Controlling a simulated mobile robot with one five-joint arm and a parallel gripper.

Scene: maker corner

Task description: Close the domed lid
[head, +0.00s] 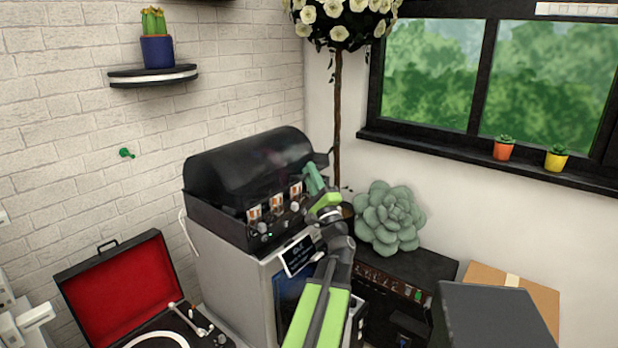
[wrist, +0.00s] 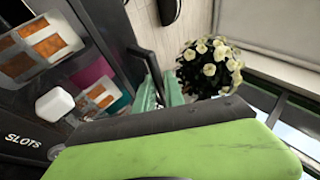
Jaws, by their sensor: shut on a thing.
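The domed lid (head: 250,165) is black and glossy, with a rounded top. It sits raised over a black unit with orange-and-white panels and knobs along its open front. My gripper (head: 314,180) is at the right end of this front, its teal fingers shut on the dark edge of the lid. In the wrist view my gripper (wrist: 165,92) shows one finger on each side of a dark strip, the lid's edge (wrist: 112,42). The exact contact is partly hidden by my own green link.
A red-lined record player (head: 120,290) stands open at lower left. A green succulent (head: 390,217) sits on a black amplifier (head: 425,265) to the right, near a cardboard box (head: 515,285). A flowering tree (head: 338,110) stands behind, its blossoms also in the wrist view (wrist: 210,65).

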